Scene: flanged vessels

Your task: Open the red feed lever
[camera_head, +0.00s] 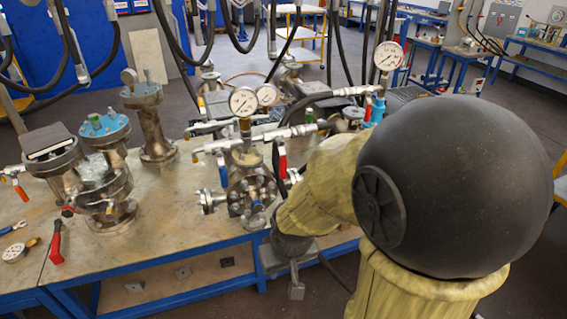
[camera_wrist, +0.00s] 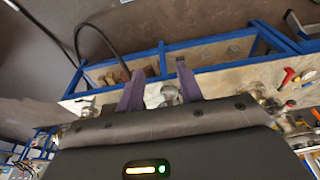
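A flanged metal vessel (camera_head: 250,185) stands at the front edge of the bench, with pressure gauges above it. A red lever (camera_head: 282,165) hangs from the valve fittings at its upper right, and a blue lever (camera_head: 223,176) hangs at its left. My gripper (camera_head: 296,291) is low in front of the bench edge, below and apart from the red lever. In the wrist view its two purple fingers (camera_wrist: 158,68) are spread with nothing between them. A red handle (camera_wrist: 289,76) shows at the right of the wrist view; I cannot tell which one it is.
Another red handle (camera_head: 56,243) lies on the bench top (camera_head: 150,240) at the left, near several other flanged vessels (camera_head: 103,205). A blue bench rail (camera_head: 190,283) runs along the front. A black hose (camera_wrist: 100,35) shows in the wrist view.

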